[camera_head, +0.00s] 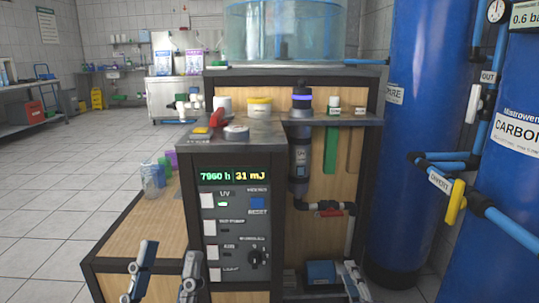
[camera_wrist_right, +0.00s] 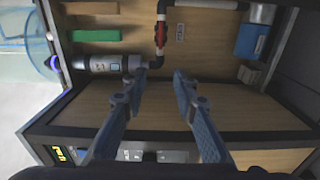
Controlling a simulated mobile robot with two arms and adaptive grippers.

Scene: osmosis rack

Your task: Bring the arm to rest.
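My left gripper (camera_head: 170,252) is at the bottom of the head view, in front of the lower left of the rack. Its two fingers are apart with nothing between them. My right gripper (camera_head: 352,270) shows only partly at the bottom edge, right of the control panel, in front of the rack's lower bay. In the right wrist view my right gripper (camera_wrist_right: 158,76) has its fingers spread and empty, facing the wooden back board. The rest of both arms is out of view.
The rack's control panel (camera_head: 236,222) stands between the grippers. A blue box (camera_head: 321,273) sits low behind my right gripper. A red-handled valve (camera_head: 327,209) is on the pipe above. Blue tanks (camera_head: 422,100) stand at the right. Open tiled floor (camera_head: 60,190) lies left.

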